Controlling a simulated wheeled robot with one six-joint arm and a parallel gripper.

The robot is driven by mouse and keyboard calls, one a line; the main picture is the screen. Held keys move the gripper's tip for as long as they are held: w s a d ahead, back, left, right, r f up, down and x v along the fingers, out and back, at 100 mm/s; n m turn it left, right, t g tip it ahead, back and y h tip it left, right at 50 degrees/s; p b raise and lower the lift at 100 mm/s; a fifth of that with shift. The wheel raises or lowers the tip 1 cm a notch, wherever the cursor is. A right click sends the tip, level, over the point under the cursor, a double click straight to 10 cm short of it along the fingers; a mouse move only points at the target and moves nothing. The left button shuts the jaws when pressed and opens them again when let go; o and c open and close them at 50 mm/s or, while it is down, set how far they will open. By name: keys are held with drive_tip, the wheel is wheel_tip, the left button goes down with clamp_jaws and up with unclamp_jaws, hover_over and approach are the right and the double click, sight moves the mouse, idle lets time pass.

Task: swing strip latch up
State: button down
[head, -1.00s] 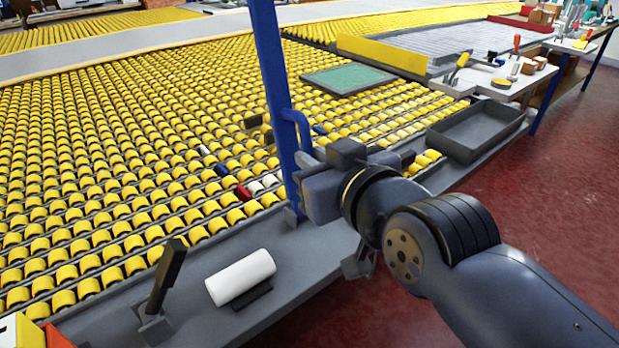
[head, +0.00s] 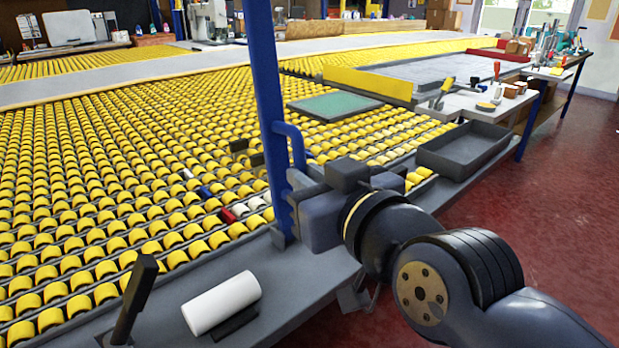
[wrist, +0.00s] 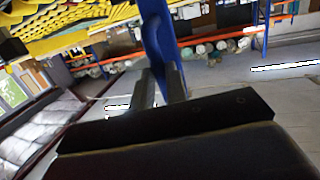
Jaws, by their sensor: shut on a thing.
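A tall blue bar (head: 264,90) stands nearly upright at the front edge of the roller bed, with a blue loop handle (head: 296,143) on its right side. It looks like the strip latch, though no label confirms this. My gripper (head: 299,188) is at the lower part of the handle, and its fingers are largely hidden by the wrist in the head view. In the wrist view, a blue part (wrist: 161,40) runs between the two grey fingers of my gripper (wrist: 161,88), which are shut on it.
A white roll (head: 221,303) and a black lever (head: 134,298) are on the grey ledge at front left. A green board (head: 335,106) lies on the yellow rollers. Red floor is clear at right.

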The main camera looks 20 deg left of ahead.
drive_tip(key=c, duration=1.4)
unclamp_jaws()
drive_tip(key=shift+d, duration=0.1)
drive_tip(key=shift+s+d, duration=0.1)
drive_tip(key=p+v, duration=0.2)
drive_tip(key=v, duration=0.8)
drive_tip(key=shift+s+d, duration=0.2)
drive_tip(key=b+x, duration=0.2)
drive_tip(key=x, duration=0.9)
drive_tip(key=shift+d, duration=0.1)
